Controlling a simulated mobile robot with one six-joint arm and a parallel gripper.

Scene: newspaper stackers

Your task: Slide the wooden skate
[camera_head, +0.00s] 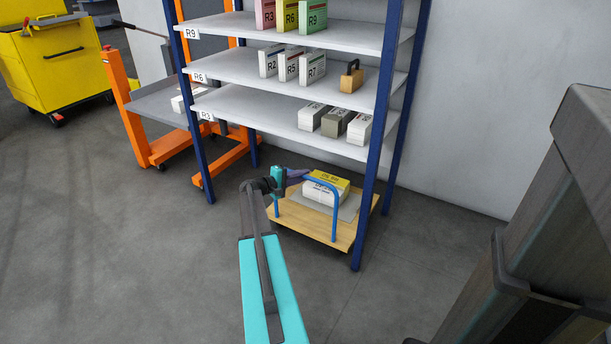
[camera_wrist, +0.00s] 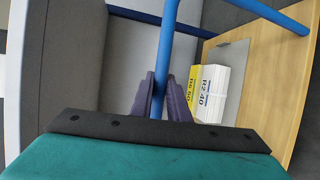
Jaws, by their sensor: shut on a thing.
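The wooden skate (camera_head: 312,221) is a low wooden platform with a blue tubular handle (camera_head: 334,207). It stands on the floor under the lowest shelf of the rack, partly between the blue posts. A grey mat with a white stack (camera_head: 323,193) and a yellow stack (camera_head: 329,180) lies on it. In the wrist view, the skate's deck (camera_wrist: 262,100) shows at the right. My gripper (camera_wrist: 160,85) is shut on the blue handle bar (camera_wrist: 165,45), with a purple finger on each side. In the head view, the gripper (camera_head: 300,174) reaches the handle's upper left part.
The shelf rack (camera_head: 260,103) holds several stacks and a wooden block with a dark handle (camera_head: 351,78). An orange cart (camera_head: 150,150) stands at the left, a yellow bin (camera_head: 45,75) farther back. Grey floor (camera_head: 130,260) in front is open.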

